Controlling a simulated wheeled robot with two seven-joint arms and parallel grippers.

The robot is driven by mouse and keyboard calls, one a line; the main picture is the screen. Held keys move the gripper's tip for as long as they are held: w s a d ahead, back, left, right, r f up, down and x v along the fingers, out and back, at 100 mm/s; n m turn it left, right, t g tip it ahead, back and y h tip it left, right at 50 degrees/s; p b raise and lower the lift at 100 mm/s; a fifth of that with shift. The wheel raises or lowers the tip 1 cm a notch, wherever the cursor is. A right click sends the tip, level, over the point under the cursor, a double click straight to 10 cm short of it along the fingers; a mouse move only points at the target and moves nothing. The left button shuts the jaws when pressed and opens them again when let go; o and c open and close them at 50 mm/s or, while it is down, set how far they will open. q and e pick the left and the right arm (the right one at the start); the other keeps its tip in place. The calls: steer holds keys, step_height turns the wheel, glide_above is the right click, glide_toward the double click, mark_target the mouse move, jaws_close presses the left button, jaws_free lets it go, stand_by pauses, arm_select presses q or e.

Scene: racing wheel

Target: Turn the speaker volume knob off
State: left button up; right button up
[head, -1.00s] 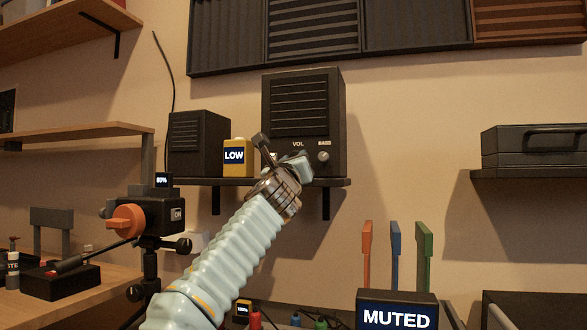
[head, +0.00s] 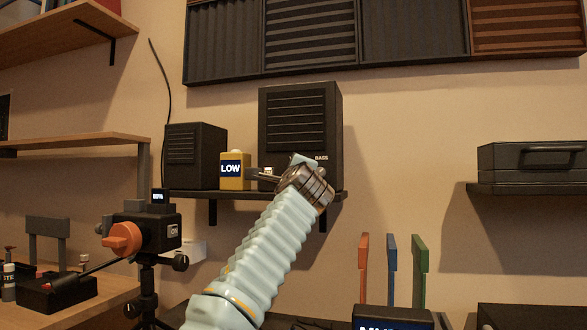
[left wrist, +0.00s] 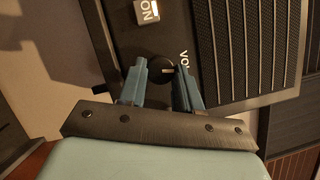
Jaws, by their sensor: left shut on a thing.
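The large dark speaker (head: 300,115) stands on the wall shelf, with a "BASS" label on its lower front. My left gripper (head: 288,168) is at its lower front and hides the volume knob in the head view. In the left wrist view the dark round volume knob (left wrist: 162,66), with a pale mark, sits between the two blue-grey fingertips (left wrist: 160,76) beside the "VOL" lettering. The gripper is shut on the knob. My right gripper is not in view.
A yellow box reading "LOW" (head: 234,171) and a smaller dark speaker (head: 190,155) stand to the left on the shelf (head: 235,194). A camera-like device with an orange knob (head: 124,239) stands lower left. A black case (head: 530,156) is on the right shelf.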

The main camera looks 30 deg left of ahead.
arm_select(q)
steer(key=shift+r+n+g+p, duration=0.15)
steer(key=shift+n+g+p, duration=0.35)
steer(key=shift+n, duration=0.6)
steer(key=o, duration=1)
steer(key=shift+o, duration=0.2)
steer(key=b+v, duration=0.6)
steer(key=v, duration=0.8)
